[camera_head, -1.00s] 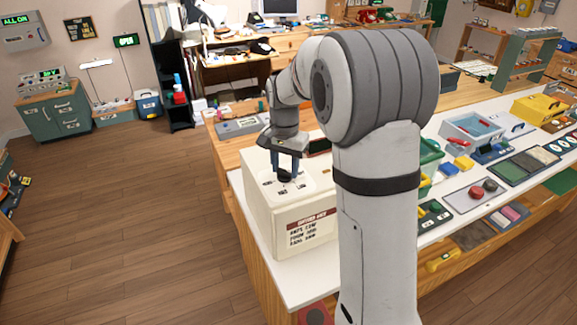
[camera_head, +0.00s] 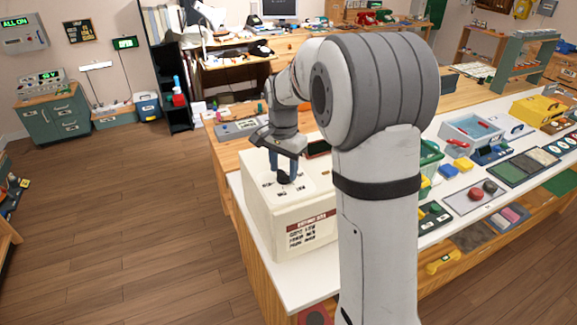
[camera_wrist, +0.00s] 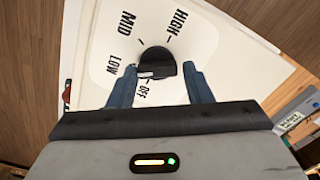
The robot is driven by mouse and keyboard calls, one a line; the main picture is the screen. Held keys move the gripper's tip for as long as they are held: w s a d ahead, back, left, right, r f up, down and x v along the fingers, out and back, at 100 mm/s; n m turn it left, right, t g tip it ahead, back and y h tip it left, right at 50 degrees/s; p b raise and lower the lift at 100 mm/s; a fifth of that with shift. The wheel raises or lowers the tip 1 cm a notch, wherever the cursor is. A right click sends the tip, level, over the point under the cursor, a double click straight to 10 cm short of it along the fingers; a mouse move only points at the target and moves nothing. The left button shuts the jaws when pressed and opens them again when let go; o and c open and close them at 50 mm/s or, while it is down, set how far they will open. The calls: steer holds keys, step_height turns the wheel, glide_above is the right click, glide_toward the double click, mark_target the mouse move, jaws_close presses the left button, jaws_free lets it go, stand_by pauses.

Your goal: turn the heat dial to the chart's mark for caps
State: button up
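The heat dial (camera_wrist: 157,62) is a black knob on a white panel with marks OFF, LOW, MID and HIGH. A pale line on the knob faces the side between LOW and OFF. My gripper (camera_wrist: 160,72) has one finger on each side of the knob; a narrow gap seems to show at the right finger. In the head view, my gripper (camera_head: 284,172) points down at the top of the cream box (camera_head: 262,205), partly hiding the dial. The chart (camera_head: 311,228) is on the box's front under a dark red heading; its lines are too small to read surely.
The box stands at the left end of a white counter (camera_head: 277,277). To the right are a green basket (camera_head: 430,155), a grey tray (camera_head: 462,201) with round red and dark pieces, and a yellow toolbox (camera_head: 536,108). My arm hides part of the counter.

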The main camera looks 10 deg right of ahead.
mark_target(284, 172)
steer(key=o, duration=0.3)
steer(key=shift+o, duration=0.2)
step_height(284, 172, up, 7)
steer(key=shift+r+b, duration=0.2)
steer(key=shift+b, duration=0.3)
steer(key=shift+r, duration=0.2)
steer(key=shift+s, duration=0.15)
